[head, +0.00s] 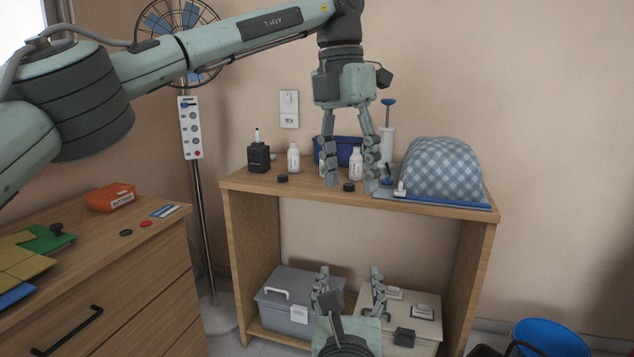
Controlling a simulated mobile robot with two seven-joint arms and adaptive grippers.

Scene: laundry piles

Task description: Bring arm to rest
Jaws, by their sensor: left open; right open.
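My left gripper (350,178) hangs pointing down over the shelf top, its fingers apart and nothing between them that I can tell is held. Its arm comes in from the upper left. A white bottle (356,165) and a blue bin (343,146) show around and behind its fingers. My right gripper (348,275) is at the bottom centre, fingers pointing up and apart, empty, in front of the lower part of the shelf. It partly hides the boxes there.
A wooden shelf (270,184) carries small bottles, black caps and a blue checkered dome (441,170). A grey case (290,300) and a cream case (425,325) sit below. A wooden dresser (150,245) stands left, a fan (178,30) behind, a blue bucket (548,337) lower right.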

